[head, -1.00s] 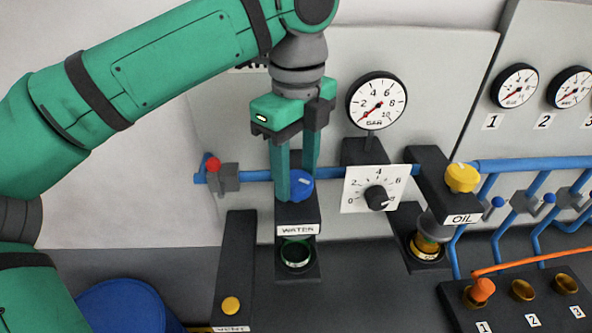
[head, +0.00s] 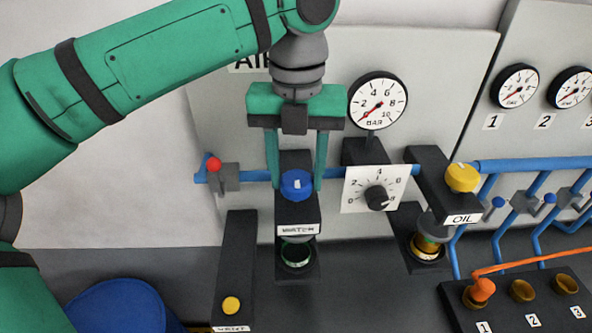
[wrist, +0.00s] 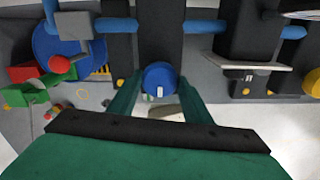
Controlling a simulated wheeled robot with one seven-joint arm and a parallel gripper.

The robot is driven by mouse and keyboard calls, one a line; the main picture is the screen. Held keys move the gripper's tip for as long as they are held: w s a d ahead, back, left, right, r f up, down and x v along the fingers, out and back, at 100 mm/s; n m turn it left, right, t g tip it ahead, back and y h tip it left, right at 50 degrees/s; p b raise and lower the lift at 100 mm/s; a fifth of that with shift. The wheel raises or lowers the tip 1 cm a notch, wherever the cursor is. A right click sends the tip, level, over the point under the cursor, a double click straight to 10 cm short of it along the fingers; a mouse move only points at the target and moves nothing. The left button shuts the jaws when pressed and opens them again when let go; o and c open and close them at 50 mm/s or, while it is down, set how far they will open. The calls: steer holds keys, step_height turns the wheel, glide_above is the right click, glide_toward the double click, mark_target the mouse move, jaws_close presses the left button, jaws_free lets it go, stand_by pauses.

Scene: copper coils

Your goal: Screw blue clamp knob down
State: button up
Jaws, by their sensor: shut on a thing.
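The blue clamp knob (head: 297,184) sits on top of the black clamp arm labelled WATER, with a short white mark on its top. My gripper (head: 295,186) points down with one green finger on each side of the knob, shut on it. In the wrist view the blue knob (wrist: 160,80) shows between my two fingertips (wrist: 160,88). Under the clamp arm (head: 297,212) is a dark holder with a green-ringed round fitting (head: 296,254). Whether the clamp presses on the fitting is hidden.
A yellow knob (head: 461,178) tops the OIL clamp on the right. A dial plate (head: 357,200) and a BAR gauge (head: 377,100) stand close to my gripper's right. A blue pipe (head: 250,175) with a red-tipped valve (head: 214,164) runs behind. A blue drum (head: 115,307) stands at lower left.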

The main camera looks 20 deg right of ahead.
steer(key=m, duration=0.4)
steer(key=shift+m, duration=0.3)
steer(key=m, duration=0.4)
steer(key=shift+m, duration=0.3)
steer(key=m, duration=0.4)
steer(key=shift+m, duration=0.3)
steer(key=m, duration=1.3)
steer(key=shift+m, duration=0.3)
steer(key=m, duration=0.8)
steer(key=shift+m, duration=0.5)
